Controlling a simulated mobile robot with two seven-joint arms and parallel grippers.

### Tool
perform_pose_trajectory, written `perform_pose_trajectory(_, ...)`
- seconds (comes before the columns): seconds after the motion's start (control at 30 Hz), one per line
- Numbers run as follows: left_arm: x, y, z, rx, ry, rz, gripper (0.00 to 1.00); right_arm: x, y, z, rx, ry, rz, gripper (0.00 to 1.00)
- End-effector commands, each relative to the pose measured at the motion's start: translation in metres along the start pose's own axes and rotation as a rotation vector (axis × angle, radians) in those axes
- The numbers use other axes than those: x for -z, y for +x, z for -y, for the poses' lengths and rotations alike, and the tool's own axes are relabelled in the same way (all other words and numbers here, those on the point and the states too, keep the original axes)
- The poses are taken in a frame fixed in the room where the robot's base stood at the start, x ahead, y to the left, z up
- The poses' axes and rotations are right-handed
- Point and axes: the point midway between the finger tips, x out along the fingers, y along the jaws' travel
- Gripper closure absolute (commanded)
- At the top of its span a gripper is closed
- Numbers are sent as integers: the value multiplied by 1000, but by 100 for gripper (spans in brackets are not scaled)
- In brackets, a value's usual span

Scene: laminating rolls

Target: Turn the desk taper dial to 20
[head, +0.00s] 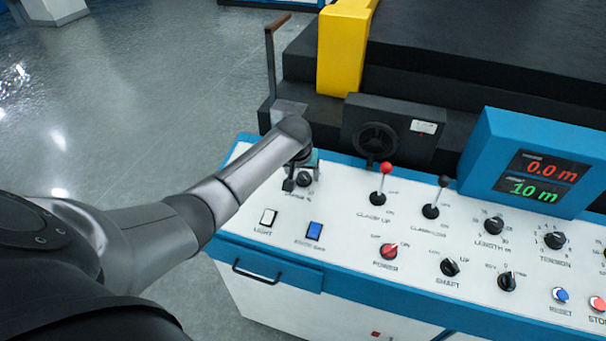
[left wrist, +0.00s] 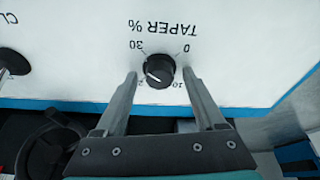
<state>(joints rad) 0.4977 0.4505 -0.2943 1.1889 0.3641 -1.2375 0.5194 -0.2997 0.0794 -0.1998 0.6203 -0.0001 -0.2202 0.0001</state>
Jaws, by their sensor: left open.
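The taper dial (left wrist: 159,71) is a round black knob on the white panel, under the upside-down label TAPER % in the left wrist view. Its white mark points to the lower left, toward a partly hidden number beside the left finger. The numbers 0, 30 and 10 show around it. The dial also shows in the head view (head: 304,179), partly behind my gripper. My left gripper (left wrist: 160,73) is open, with one finger on each side of the dial; I cannot tell whether they touch it. In the head view, my left gripper (head: 297,181) reaches the panel's left end.
Close by are a light switch (head: 268,217), a blue switch (head: 314,231) and a red-knobbed clamp lever (head: 380,183). A black handwheel (head: 375,142) stands behind the panel. A display (head: 538,180) reads 0.0 m and 10 m. Several other knobs fill the right side.

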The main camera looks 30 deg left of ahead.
Motion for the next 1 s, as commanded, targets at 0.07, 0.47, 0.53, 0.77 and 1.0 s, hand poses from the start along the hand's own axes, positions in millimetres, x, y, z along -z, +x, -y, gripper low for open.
perform_pose_trajectory(0.07, 0, 0, 0, 0, 0, 0, 29, 0, 0, 0, 0, 0, 0, 50)
perform_pose_trajectory(0.47, 0, 0, 0, 0, 0, 0, 55, 0, 0, 0, 0, -1, 0, 50)
perform_pose_trajectory(0.53, 0, 0, 0, 0, 0, 0, 63, 0, 0, 0, 0, -1, 0, 50)
perform_pose_trajectory(0.77, 0, 0, 0, 0, 0, 0, 89, 0, 0, 0, 0, -1, 1, 50)
perform_pose_trajectory(1.0, 0, 0, 0, 0, 0, 1, 100, -1, 0, 0, -1, -1, 1, 50)
